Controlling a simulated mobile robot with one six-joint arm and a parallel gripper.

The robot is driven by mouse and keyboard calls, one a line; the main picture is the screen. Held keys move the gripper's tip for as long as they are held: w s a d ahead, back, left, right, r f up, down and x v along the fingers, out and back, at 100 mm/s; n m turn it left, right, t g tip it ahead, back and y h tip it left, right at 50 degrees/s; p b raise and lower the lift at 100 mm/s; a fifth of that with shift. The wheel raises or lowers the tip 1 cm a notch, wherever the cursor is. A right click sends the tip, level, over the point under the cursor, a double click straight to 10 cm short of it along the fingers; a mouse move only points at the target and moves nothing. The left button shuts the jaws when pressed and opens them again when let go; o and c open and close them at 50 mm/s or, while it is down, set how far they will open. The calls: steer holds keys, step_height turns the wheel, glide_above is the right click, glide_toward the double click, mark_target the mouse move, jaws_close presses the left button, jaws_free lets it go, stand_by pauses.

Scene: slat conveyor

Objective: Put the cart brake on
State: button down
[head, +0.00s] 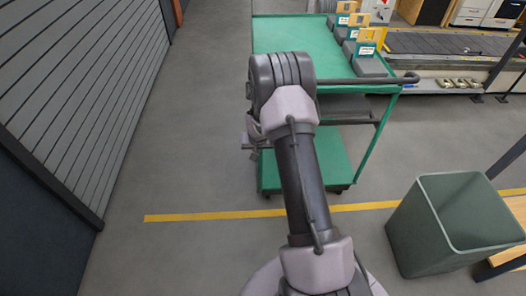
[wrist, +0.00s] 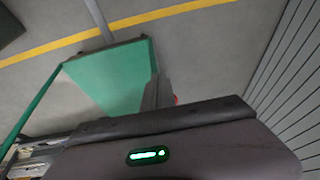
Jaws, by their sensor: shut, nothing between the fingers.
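The green cart (head: 285,38) stands ahead of me, with a top deck, a lower deck (head: 335,165) and a dark push handle (head: 385,79) at its near end. Its lower deck also shows in the wrist view (wrist: 110,75). My gripper (head: 252,146) is mostly hidden behind my arm at the cart's near left side; it is shut and empty. Its dark housing with a green light fills the bottom of the wrist view. A small red patch (wrist: 176,98) shows just above the housing, beside the lower deck; I cannot tell whether it is the brake. No brake shows clearly in the head view.
Grey blocks with yellow frames (head: 368,58) stand on the cart's right side. A green bin (head: 420,225) stands at the right front. A slatted grey wall (head: 85,90) runs along the left. The floor between wall and cart is clear, crossed by a yellow line (head: 200,216).

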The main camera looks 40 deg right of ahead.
steer(key=b+x, duration=0.1)
steer(key=x, duration=0.1)
steer(key=shift+w+f, duration=0.15)
steer(key=shift+f, duration=0.2)
stand_by(1.0)
